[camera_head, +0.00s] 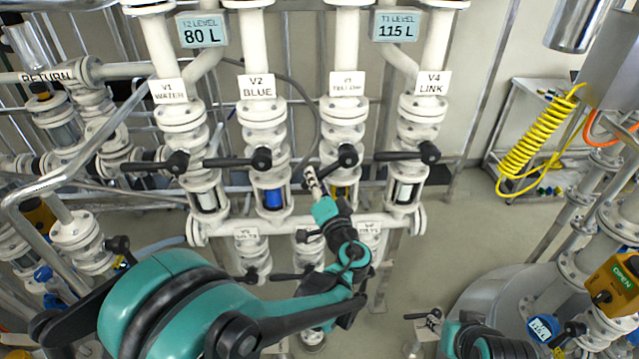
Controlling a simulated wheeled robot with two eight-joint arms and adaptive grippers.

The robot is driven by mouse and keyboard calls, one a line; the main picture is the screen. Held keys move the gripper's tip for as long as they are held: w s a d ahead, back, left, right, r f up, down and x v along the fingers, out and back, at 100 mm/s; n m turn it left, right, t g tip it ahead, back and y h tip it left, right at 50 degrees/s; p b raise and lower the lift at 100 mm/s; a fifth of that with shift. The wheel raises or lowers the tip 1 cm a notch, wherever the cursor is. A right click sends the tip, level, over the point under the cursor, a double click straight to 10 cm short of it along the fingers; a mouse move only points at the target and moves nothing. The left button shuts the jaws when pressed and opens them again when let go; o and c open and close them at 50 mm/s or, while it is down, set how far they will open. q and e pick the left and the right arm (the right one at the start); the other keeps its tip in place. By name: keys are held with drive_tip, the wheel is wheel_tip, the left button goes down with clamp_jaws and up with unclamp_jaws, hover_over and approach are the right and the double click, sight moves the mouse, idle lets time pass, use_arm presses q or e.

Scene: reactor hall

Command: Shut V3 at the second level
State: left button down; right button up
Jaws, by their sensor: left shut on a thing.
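The valve V3 (348,131) stands third from the left in the upper row, under a partly blurred label (347,84). Its black lever hub (346,156) faces me, and its lever slants down and to the left. The fingers hide part of the lever. My right gripper is not in view; only part of my right arm shows at the bottom.
Neighbouring valves V2 (264,114) and V4 (421,109) have levers pointing left, near level. The level displays read 80 L (202,31) and 115 L (396,26). A lower pipe (292,226) and more valves lie beneath. A tank stands at lower right; open floor shows right of the rack.

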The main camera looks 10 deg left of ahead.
use_arm(q)
drive_tip(key=r+m, duration=0.1)
drive_tip(key=a+r+m, duration=0.1)
drive_tip(key=r+m+t, duration=0.1)
drive_tip(key=shift+s+a+m, duration=0.2)
drive_tip(key=shift+a+m, duration=0.1)
drive_tip(key=shift+m, duration=0.1)
drive_tip(key=shift+a+r+m+t, duration=0.15)
drive_tip(key=shift+r+m+t, duration=0.1)
drive_tip(key=shift+r+m, duration=0.7)
drive_tip(key=shift+a+r+m+t, duration=0.1)
drive_tip(key=shift+r+m+t, duration=0.15)
drive_tip(key=shift+r+m, duration=0.7)
drive_tip(key=shift+f+m+h, duration=0.25)
drive_tip(key=shift+m+h, duration=0.05)
drive_tip(key=shift+m, duration=0.1)
drive_tip(key=c, duration=1.4)
unclamp_jaws()
drive_tip(key=v, duration=1.2)
